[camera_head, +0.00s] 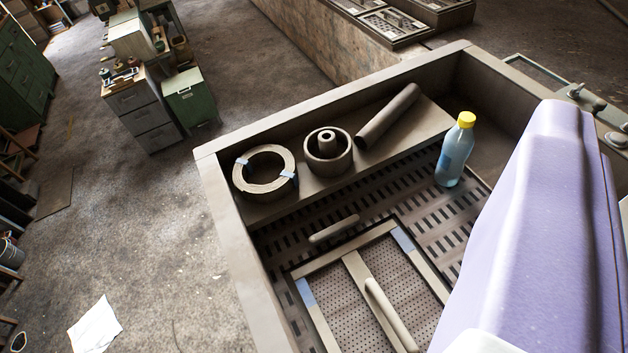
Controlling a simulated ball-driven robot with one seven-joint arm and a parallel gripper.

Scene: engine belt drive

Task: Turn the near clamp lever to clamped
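I cannot make out a clamp lever for certain in this view. A pale bar-shaped handle (333,229) lies on the slotted floor of a large open metal box. A second, longer bar handle (390,315) sits on the framed perforated panel (352,262) at the bottom. I cannot tell whether either is a clamp lever. My gripper is not in the picture. A large lilac body, which looks like part of my arm, covers the right side and hides what is behind it.
The open box (232,235) has raised walls. On its ledge are a taped coil (265,188), a round hub (347,160) and a dark tube (388,117). A yellow-capped bottle (451,165) stands near the lilac body. Open floor (150,240) lies left; cabinets (140,110) stand farther back.

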